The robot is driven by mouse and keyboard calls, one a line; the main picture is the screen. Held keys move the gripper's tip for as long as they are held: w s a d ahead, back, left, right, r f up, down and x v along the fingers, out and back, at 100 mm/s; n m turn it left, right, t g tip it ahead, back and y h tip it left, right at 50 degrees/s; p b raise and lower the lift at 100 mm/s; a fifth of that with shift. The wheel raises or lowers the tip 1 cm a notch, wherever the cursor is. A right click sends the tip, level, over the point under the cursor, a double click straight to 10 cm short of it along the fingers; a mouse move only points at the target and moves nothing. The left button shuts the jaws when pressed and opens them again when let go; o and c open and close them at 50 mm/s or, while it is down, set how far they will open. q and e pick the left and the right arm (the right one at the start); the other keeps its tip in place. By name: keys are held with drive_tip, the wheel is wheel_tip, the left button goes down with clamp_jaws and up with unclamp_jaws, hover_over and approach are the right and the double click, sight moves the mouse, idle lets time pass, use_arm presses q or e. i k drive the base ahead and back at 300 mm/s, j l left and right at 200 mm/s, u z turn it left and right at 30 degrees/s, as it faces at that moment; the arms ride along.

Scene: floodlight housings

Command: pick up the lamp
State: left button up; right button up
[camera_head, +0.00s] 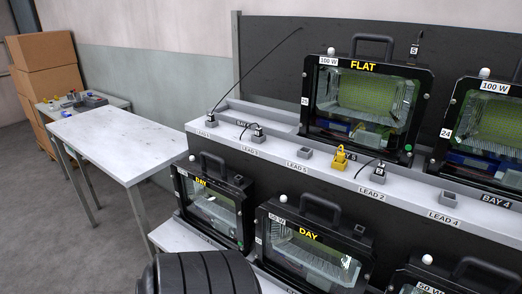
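Several black-framed floodlight lamps with top handles stand on two levels; I cannot tell which one the task means. On the upper ledge are a 100 W lamp marked FLAT (365,100) and another 100 W lamp (490,122), cut off at the right edge. On the lower level are a small lamp marked DAY (208,207), a 50 W lamp marked DAY (308,252), and a 50 W lamp (450,275), cut off at the bottom. Neither gripper is identifiable in view. A black ribbed form at the bottom hides part of the lower level.
The upper ledge (285,157) carries small lead blocks, cables and a yellow padlock-like piece (340,158). A bare white table (135,142) stands left. Behind it are a small table with loose parts (85,102) and stacked cardboard boxes (45,60). The left floor is clear.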

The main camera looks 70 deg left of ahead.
sight(218, 201)
drive_tip(key=u, duration=2.65)
